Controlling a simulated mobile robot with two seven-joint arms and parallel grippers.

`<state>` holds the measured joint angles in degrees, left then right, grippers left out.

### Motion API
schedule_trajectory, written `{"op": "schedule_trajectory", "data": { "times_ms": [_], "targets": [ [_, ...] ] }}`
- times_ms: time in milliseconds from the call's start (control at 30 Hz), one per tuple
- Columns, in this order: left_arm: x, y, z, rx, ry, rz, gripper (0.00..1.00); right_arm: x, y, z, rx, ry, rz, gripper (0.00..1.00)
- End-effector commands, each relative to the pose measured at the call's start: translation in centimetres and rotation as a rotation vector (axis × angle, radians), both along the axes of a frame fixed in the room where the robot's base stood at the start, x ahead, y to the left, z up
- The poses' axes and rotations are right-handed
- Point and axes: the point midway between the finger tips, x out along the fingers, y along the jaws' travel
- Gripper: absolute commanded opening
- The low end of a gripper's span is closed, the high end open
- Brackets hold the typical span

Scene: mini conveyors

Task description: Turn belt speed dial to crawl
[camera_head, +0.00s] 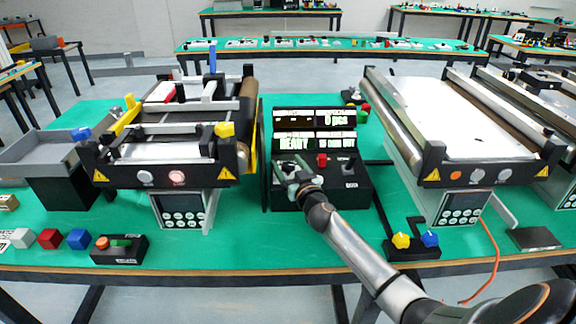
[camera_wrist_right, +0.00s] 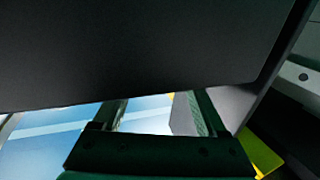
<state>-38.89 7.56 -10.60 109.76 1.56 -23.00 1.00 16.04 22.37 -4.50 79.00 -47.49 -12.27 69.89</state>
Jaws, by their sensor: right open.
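My right gripper (camera_head: 297,180) is at the left front of a black control console (camera_head: 345,193) and covers part of its top. In the right wrist view its two fingers (camera_wrist_right: 158,112) stand apart with nothing seen between them. A large dark surface (camera_wrist_right: 150,45) fills the upper part of that view. No dial on the console shows clearly; one behind the gripper would be hidden. A small black box in front of the right conveyor carries a yellow knob (camera_head: 401,240) and a blue knob (camera_head: 430,238); I cannot read its labels. My left gripper is not in view.
Display panels (camera_head: 315,131) stand behind the console, which has a red button (camera_head: 321,160). Conveyors stand left (camera_head: 160,150) and right (camera_head: 460,115). A black box with an orange-and-green control (camera_head: 119,242) and coloured cubes (camera_head: 78,239) are front left. Green table is clear front centre.

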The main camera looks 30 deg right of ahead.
Motion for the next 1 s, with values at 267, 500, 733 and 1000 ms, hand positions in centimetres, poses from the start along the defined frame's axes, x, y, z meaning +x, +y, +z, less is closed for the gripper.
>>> {"op": "schedule_trajectory", "data": {
  "times_ms": [267, 500, 733, 1000],
  "targets": [
    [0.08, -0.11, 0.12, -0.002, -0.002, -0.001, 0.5, 0.08, -0.02, 0.05, 0.0, -0.001, 0.0, 0.74],
    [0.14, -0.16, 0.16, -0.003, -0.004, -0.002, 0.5, 0.06, -0.02, 0.03, -0.001, 0.0, 0.0, 0.47],
    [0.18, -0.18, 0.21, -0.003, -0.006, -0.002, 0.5, 0.05, -0.02, 0.03, -0.001, 0.0, 0.0, 0.21],
    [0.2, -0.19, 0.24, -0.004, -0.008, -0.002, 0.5, 0.05, -0.02, 0.01, -0.001, 0.0, 0.0, 0.0]
  ]
}}
